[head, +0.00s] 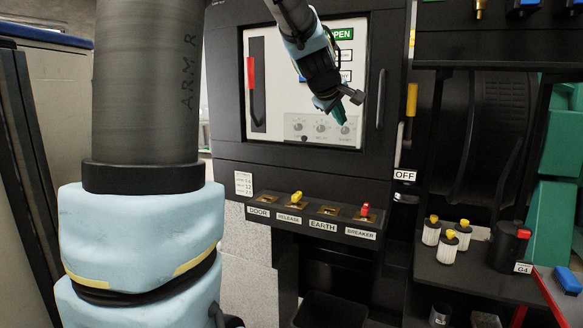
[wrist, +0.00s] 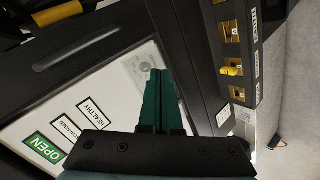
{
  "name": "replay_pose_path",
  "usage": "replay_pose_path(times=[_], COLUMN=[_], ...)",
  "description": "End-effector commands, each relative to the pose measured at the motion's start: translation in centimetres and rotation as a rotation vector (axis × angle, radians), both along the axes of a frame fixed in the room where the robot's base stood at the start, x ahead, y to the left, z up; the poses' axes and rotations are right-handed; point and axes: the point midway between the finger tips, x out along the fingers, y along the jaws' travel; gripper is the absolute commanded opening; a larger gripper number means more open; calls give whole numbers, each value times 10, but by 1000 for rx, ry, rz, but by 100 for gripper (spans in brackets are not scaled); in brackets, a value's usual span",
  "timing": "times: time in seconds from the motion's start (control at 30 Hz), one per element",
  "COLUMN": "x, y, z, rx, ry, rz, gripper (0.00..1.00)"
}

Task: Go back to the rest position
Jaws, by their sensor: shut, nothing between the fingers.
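My gripper (head: 340,114) is in front of the white panel (head: 343,60) of the dark cabinet, just above and in front of its row of round knobs. In the wrist view the green fingers of my gripper (wrist: 157,75) are together with nothing between them. I cannot tell whether the fingertips touch the panel.
Below the panel a ledge (head: 300,206) holds switches labelled DOOR, RELEASE, EARTH and BREAKER. A red handle (head: 251,74) is at the panel's left. A dark shelf (head: 465,279) at right holds white canisters (head: 447,246) and a black container (head: 509,243).

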Motion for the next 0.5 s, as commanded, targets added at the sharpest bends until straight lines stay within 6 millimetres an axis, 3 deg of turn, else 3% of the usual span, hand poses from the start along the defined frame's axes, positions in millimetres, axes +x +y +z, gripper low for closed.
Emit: replay_pose_path(times=[0.03, 0.1, 0.3, 0.5], x=[-13, -32, -109, -194], y=[19, 44, 115, 168], z=[-33, -73, -175, -240], rx=[89, 208, 501, 682], ry=[41, 93, 273, 439], rz=[-28, -80, -272, -483], gripper=[0, 0, 0, 0])
